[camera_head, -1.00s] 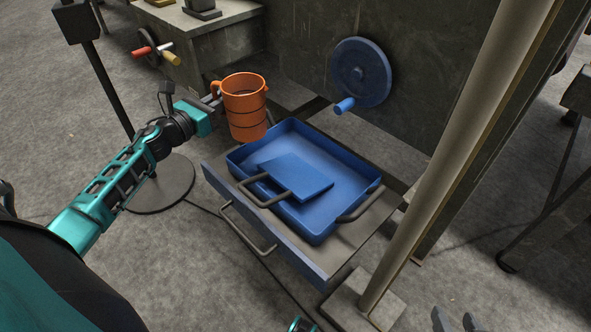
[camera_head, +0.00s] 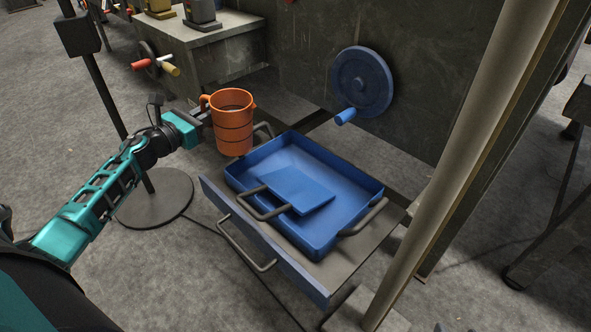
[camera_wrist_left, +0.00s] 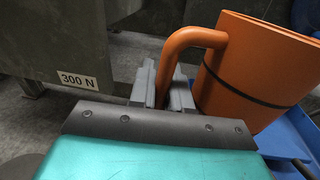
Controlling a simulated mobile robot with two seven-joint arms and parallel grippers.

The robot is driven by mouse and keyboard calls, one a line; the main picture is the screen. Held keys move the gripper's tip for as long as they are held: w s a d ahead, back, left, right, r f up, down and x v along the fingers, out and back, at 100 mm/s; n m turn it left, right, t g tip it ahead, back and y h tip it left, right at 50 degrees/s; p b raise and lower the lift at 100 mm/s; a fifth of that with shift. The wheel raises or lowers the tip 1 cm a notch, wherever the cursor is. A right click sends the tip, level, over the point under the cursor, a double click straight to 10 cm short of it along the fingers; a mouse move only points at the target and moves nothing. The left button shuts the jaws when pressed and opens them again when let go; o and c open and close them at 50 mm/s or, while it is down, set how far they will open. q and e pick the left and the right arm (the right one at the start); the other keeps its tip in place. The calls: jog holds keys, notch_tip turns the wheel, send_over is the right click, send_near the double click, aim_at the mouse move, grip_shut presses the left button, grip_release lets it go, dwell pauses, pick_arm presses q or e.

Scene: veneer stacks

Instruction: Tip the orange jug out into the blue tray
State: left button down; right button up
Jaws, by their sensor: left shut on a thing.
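The orange jug (camera_head: 232,122) is upright, with dark bands around it and its handle on the left. It is at the back left of the blue tray (camera_head: 322,235), above the drawer's level. My left gripper (camera_head: 207,115) is shut on the jug's handle. In the left wrist view the grey fingers (camera_wrist_left: 165,92) close around the lower handle of the jug (camera_wrist_left: 262,70). The jug's contents are hard to tell. The blue tray lies on the pulled-out drawer and holds a flat blue plate (camera_head: 297,190). My right gripper is not in view.
A blue handwheel (camera_head: 362,80) is on the dark panel behind the tray. A pale post (camera_head: 455,160) rises at the right of the drawer (camera_head: 262,238). A dark stand (camera_head: 155,200) is behind my left arm. A bench with a red-and-yellow handwheel (camera_head: 155,62) is at the back left.

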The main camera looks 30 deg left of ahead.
aim_at(238, 108)
pick_arm(q)
jog(key=shift+w+d+r+m+g+y, duration=0.1)
jog(key=shift+d+r+m+g, duration=0.1)
jog(key=shift+d+m, duration=0.7)
jog(key=shift+d+r+m+g+y, duration=0.15)
jog(key=shift+d+m, duration=0.5)
jog(key=shift+m, duration=0.45)
jog(key=shift+w+d+r+m+g+y, duration=0.1)
jog(key=shift+d+r+m, duration=0.1)
jog(key=shift+d+m, duration=0.7)
jog(key=shift+d+f+m, duration=0.1)
jog(key=shift+f+m, duration=0.05)
jog(key=shift+m, duration=0.25)
jog(key=shift+d+f, duration=0.1)
jog(key=shift+d, duration=0.05)
jog(key=shift+d+f+m, duration=0.1)
jog(key=shift+d+m, duration=0.1)
jog(key=shift+m, duration=0.3)
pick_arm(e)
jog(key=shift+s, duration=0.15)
pick_arm(q)
jog(key=shift+d+r+y+p, duration=0.15)
jog(key=shift+r+y+p, duration=0.1)
jog(key=shift+r+p, duration=0.35)
jog(key=shift+m, duration=0.3)
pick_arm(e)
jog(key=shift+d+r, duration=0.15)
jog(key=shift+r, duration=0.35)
